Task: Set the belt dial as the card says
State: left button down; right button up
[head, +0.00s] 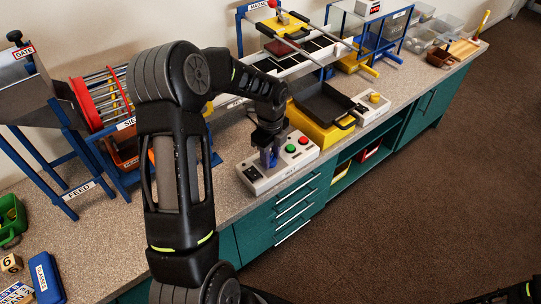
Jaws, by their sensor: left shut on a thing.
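A light grey control box (284,167) stands near the counter's front edge, with a green button (290,148), a red button (303,140) and a label on its front too small to read surely. My left gripper (268,160) points down onto the left part of this box and is shut on the dial there. The fingers hide the dial, so its setting cannot be read. A printed card (18,293) lies at the bottom left, cut by the picture's edge; its text is only partly legible. My right gripper is out of view.
A yellow stand with a black tray (322,103) is right behind the box. Another small control box (371,106) stands farther right. A blue-framed feeder (70,150), a blue case (45,278) and a green bin (12,222) are at left.

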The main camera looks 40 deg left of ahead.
aim_at(271, 157)
pick_arm(q)
jog(key=c, duration=1)
grip_release()
jog(key=shift+r, duration=0.1)
notch_tip(271, 157, up, 8)
jog(key=shift+f, duration=0.2)
jog(key=shift+f, duration=0.1)
